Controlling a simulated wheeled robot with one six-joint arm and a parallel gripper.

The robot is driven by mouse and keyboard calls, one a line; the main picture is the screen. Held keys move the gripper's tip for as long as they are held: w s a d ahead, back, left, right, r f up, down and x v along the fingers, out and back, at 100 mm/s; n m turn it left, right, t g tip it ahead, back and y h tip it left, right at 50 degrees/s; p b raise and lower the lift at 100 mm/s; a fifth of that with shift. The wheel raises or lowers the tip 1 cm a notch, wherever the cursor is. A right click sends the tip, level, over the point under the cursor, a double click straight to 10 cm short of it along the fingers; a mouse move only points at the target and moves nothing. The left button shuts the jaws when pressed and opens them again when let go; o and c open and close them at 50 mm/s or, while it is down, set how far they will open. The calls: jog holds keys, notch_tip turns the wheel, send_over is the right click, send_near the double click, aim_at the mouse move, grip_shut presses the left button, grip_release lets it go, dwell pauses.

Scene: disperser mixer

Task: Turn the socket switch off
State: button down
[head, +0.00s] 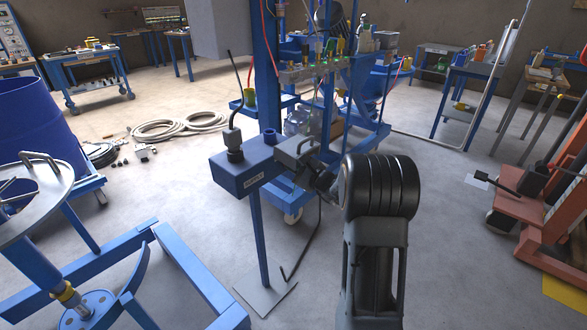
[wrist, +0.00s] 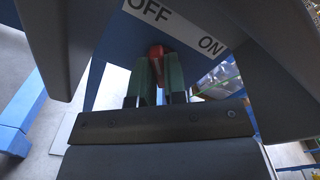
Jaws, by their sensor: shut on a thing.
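The blue socket box (head: 240,168) stands on a thin blue post in the middle of the head view, with a plug and black cable on top at its left end. In the wrist view its face carries a white label (wrist: 180,20) reading OFF at left and ON at right. The red switch lever (wrist: 156,51) is below the label, nearer to OFF. My gripper (wrist: 158,66) is shut on the lever, with a green finger on each side. In the head view my gripper is at the box's right end; its fingertips and the lever are hidden there.
A blue frame with lit fittings (head: 315,72) stands close behind the box. A blue drum (head: 38,125) and a round metal lid (head: 35,195) are at left. An orange machine (head: 530,205) is at right. Coiled hose (head: 180,125) lies on the floor. Floor between is open.

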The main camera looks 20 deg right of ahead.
jog(key=c, duration=1.2)
grip_release()
jog(key=shift+o, duration=0.2)
jog(key=p+v, duration=0.1)
jog(key=v, duration=1.2)
jog(key=shift+s, duration=0.35)
jog(key=shift+d, duration=0.15)
